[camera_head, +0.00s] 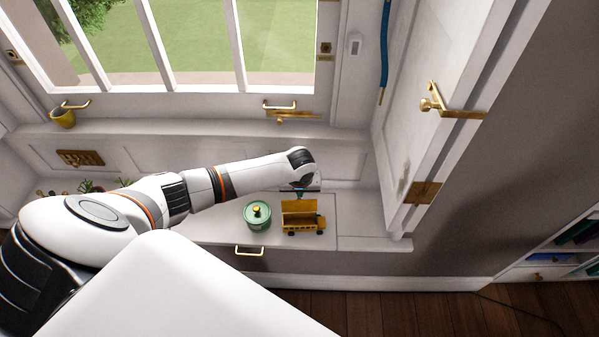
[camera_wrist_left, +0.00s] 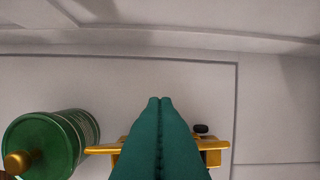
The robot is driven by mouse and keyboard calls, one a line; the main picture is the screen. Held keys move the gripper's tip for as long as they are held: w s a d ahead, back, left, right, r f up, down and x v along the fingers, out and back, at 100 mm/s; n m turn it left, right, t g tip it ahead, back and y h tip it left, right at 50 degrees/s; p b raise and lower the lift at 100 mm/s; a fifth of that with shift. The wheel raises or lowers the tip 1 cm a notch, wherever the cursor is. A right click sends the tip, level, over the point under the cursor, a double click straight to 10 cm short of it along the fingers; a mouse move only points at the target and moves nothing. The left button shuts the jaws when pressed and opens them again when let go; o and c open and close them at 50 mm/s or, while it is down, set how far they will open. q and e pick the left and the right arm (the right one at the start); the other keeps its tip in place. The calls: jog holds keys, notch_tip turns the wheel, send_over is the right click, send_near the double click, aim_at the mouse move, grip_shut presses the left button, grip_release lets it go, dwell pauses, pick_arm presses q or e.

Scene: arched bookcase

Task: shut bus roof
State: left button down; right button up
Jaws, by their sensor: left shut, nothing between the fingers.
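A yellow toy bus (camera_head: 304,228) stands on the white window-seat top. Its roof (camera_head: 300,206) stands up at the far side, so the bus looks open from above. My left gripper (camera_head: 300,192) is just behind and above the raised roof, pointing down. In the left wrist view its teal fingers (camera_wrist_left: 159,101) are shut together with nothing between them. They cover the middle of the bus (camera_wrist_left: 214,145), whose yellow ends and one dark wheel show on both sides. I cannot tell whether the fingers touch the roof. My right gripper is in neither view.
A green lidded pot (camera_head: 257,215) with a gold knob stands close left of the bus; it also shows in the left wrist view (camera_wrist_left: 45,145). An open white shutter panel (camera_head: 430,100) with brass handle rises at right. The seat is clear right of the bus.

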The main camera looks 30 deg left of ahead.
pick_arm(q)
jog(key=shift+s, duration=0.1)
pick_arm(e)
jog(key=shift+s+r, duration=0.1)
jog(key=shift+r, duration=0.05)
pick_arm(q)
jog(key=shift+d+p, duration=0.1)
jog(key=shift+p, duration=0.25)
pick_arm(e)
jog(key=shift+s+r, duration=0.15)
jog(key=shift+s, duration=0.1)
